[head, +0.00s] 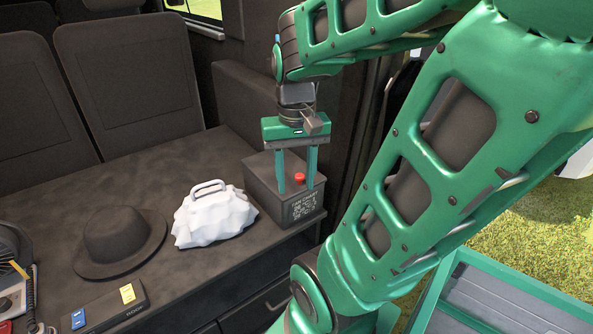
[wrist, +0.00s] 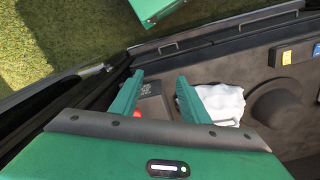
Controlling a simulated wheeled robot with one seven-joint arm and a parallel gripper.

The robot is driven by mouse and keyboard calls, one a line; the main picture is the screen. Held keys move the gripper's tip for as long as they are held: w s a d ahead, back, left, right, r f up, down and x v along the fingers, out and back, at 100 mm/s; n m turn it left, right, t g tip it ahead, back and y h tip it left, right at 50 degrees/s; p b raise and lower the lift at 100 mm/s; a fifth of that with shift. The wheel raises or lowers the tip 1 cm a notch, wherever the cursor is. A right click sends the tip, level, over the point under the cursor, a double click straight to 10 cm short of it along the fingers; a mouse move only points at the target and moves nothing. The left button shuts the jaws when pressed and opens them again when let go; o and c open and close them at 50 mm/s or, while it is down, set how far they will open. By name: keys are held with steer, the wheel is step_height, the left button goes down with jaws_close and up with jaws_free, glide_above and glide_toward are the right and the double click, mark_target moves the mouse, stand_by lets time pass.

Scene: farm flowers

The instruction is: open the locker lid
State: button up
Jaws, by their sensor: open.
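The dark grey box (head: 262,172), which looks like the locker, stands on the bench with white lettering on its front. Its top looks closed. A red knob (head: 299,178) sits on top and partly shows in the wrist view (wrist: 137,113) beside the left finger. My gripper (head: 296,188) points down over the box, its two green fingers apart, with the knob seen between them in the head view. Nothing is held. In the wrist view the fingers (wrist: 160,76) are spread, with part of the box top (wrist: 152,105) between them. I cannot tell whether a finger touches the box.
A white crumpled-looking object with a handle (head: 212,217) stands close left of the box. A dark wall (head: 245,110) rises behind the box. Drawers (head: 270,303) are below the bench edge.

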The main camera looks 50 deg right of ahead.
mark_target(300, 175)
steer(key=w+d+m, duration=0.4)
steer(key=w+d, duration=0.6)
steer(key=d, duration=0.4)
step_height(300, 175, down, 11)
steer(key=shift+s+r, duration=0.1)
steer(key=shift+r, duration=0.1)
steer(key=shift+c, duration=0.4)
